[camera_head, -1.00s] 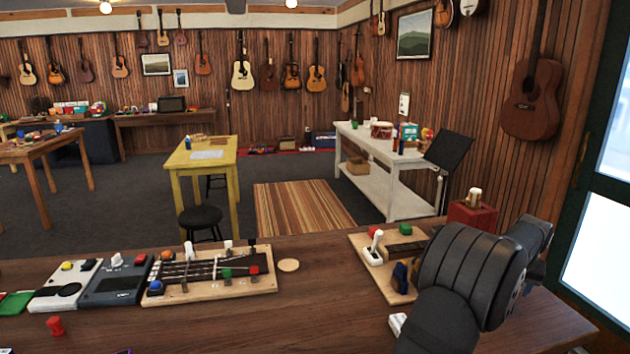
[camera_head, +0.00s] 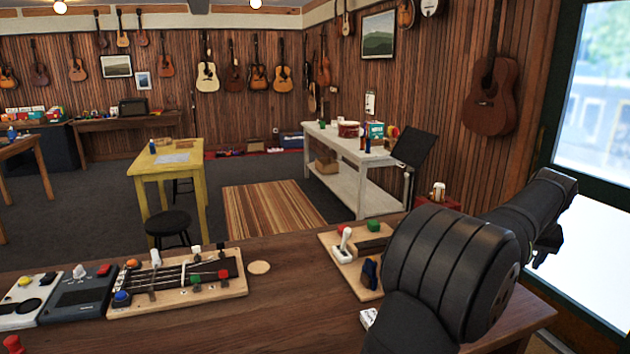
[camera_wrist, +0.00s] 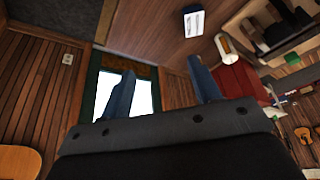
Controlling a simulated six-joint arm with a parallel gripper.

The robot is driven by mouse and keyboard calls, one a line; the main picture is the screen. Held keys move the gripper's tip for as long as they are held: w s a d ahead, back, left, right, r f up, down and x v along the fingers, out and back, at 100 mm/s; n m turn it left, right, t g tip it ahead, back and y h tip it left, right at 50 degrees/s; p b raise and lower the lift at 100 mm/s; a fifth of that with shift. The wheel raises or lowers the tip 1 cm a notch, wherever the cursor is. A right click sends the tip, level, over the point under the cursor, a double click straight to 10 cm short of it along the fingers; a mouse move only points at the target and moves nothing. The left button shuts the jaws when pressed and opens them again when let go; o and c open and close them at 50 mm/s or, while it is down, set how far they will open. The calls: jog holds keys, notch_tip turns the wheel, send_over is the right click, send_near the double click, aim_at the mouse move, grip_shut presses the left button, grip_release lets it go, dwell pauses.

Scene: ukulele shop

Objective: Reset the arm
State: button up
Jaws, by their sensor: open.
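My arm stands at the right of the head view, its large dark grey rounded link over the right end of the wooden workbench (camera_head: 300,320). A slimmer dark section reaches right from it, in front of the glazed door (camera_head: 600,110). In the head view, the far end of my arm is partly hidden and its fingers cannot be made out. In the wrist view my gripper (camera_wrist: 162,88) has two bluish fingers spread wide apart, with nothing between them.
A wooden board with strings and coloured knobs (camera_head: 175,285) lies on the bench. A smaller board with a white lever (camera_head: 342,243) lies close beside my arm. A red box (camera_head: 440,203) stands behind my arm, and shows in the wrist view (camera_wrist: 240,82).

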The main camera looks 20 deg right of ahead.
jog(key=w+a+n+t+y, duration=0.1)
jog(key=w+a+n, duration=0.6)
jog(key=w+a, duration=2.1)
jog(key=shift+w+y, duration=0.9)
jog(key=shift+w, duration=0.05)
jog(key=shift+a+f, duration=0.1)
dwell(1.2)
